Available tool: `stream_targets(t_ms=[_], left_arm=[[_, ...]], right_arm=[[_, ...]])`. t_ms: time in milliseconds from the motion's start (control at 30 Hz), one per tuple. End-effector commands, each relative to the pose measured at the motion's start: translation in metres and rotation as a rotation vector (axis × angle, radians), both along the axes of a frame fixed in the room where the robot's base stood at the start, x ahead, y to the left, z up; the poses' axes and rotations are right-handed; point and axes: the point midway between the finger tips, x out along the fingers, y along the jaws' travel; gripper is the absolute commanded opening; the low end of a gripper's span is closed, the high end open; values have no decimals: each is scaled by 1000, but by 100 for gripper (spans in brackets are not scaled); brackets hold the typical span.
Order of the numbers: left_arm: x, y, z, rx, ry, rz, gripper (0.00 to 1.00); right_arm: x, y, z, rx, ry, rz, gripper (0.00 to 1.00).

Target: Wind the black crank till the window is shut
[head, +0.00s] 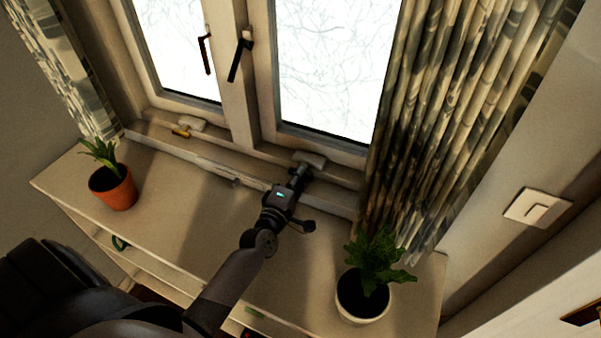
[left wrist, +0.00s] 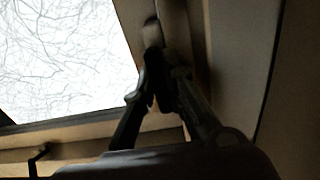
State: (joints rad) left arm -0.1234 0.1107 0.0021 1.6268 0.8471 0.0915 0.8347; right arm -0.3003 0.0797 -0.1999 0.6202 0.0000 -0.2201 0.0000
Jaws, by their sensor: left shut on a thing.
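The right window (head: 330,60) stands behind the sill; I cannot tell whether a small gap is left at its frame. A pale crank housing (head: 310,158) sits on the sill below it. My left gripper (head: 301,171) reaches this housing and is shut on the black crank, which its fingers mostly hide. In the left wrist view the dark fingers (left wrist: 158,58) close together at a small dim part beside the window frame. My right gripper is not in view.
Potted plants stand on the cabinet top at left (head: 113,188) and right (head: 364,296). A patterned curtain (head: 440,100) hangs just right of the window. Two window handles (head: 206,53) (head: 239,60) hang down.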

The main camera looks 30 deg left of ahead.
Motion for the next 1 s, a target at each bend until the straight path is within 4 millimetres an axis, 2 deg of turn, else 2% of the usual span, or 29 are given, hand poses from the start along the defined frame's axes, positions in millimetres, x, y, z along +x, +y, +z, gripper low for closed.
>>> stream_targets(t_ms=[467,500,800,1000], left_arm=[[-1,0,-2,18,5,-1,0],[-1,0,-2,18,5,-1,12],[0,0,-1,15,3,0,32],[0,0,0,14,2,0,32]], right_arm=[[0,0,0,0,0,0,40],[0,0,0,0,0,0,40],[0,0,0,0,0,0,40],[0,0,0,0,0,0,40]])
